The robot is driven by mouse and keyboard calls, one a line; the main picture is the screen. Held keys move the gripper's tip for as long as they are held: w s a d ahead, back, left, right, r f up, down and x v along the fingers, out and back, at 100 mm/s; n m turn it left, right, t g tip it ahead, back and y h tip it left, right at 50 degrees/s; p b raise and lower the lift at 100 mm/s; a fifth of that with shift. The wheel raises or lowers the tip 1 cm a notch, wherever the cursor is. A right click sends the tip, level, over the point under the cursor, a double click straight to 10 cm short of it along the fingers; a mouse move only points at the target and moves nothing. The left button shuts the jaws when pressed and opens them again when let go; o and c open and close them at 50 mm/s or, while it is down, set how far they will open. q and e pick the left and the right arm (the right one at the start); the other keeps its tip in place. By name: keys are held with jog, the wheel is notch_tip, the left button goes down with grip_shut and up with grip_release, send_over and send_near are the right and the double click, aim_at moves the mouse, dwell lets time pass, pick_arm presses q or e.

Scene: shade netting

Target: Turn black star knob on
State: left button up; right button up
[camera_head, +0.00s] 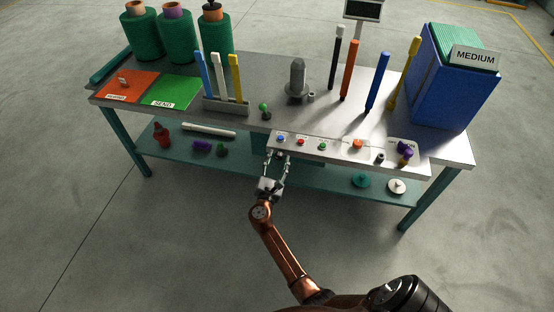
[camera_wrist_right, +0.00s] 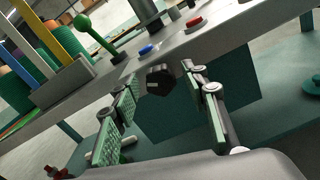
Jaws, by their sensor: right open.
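The black star knob (camera_wrist_right: 160,80) is on the front face of the control panel (camera_head: 330,151), below the blue button (camera_wrist_right: 147,50). In the right wrist view it looks dark and lobed, with a small pale mark on its face. My right gripper (camera_wrist_right: 159,74) is open, with one finger on each side of the knob. A gap shows between each finger and the knob, so I see no grip. In the head view, the right gripper (camera_head: 277,155) is at the panel's front edge; the knob is too small to make out clearly. My left gripper is not in view.
The panel top carries the blue button (camera_head: 281,139), a red button (camera_head: 300,142), a green button (camera_head: 322,146) and an orange-red button (camera_head: 358,144). A green-ball lever (camera_head: 264,109) stands behind the gripper. The teal lower shelf (camera_head: 310,180) lies below.

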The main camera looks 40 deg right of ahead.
jog(key=shift+w+d, duration=0.2)
jog(key=shift+d, duration=0.05)
jog(key=shift+c, duration=0.6)
grip_shut()
